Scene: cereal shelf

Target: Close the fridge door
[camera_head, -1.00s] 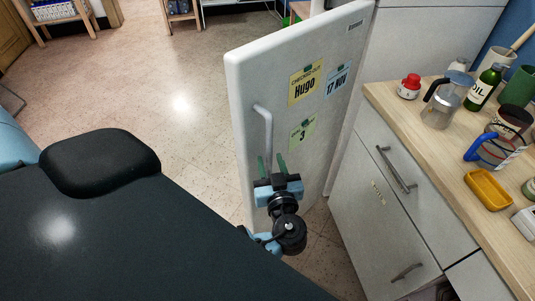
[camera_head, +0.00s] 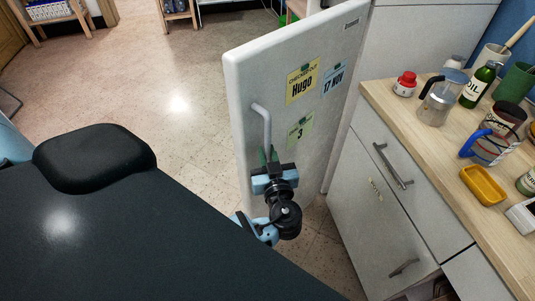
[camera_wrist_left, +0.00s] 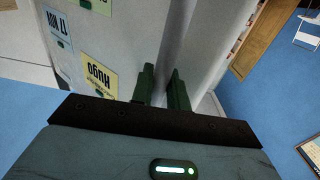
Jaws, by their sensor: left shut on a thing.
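The white fridge door (camera_head: 301,140) stands open in the head view, its outer face toward me, with paper notes held on it. Its grey vertical bar handle (camera_head: 265,124) is near the door's left edge. My left gripper (camera_head: 268,153) is shut on the lower part of the handle. In the left wrist view, the green fingers of my left gripper (camera_wrist_left: 162,86) stand on either side of the handle (camera_wrist_left: 181,40), partly hiding it. The door face (camera_wrist_left: 123,45) shows there with its notes upside down. My right gripper is not in view.
A wooden counter (camera_head: 449,150) with white drawers stands right of the door, holding a moka pot (camera_head: 440,98), an oil bottle (camera_head: 479,86), a yellow dish (camera_head: 483,186) and other items. Open tiled floor (camera_head: 180,150) lies left of the door.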

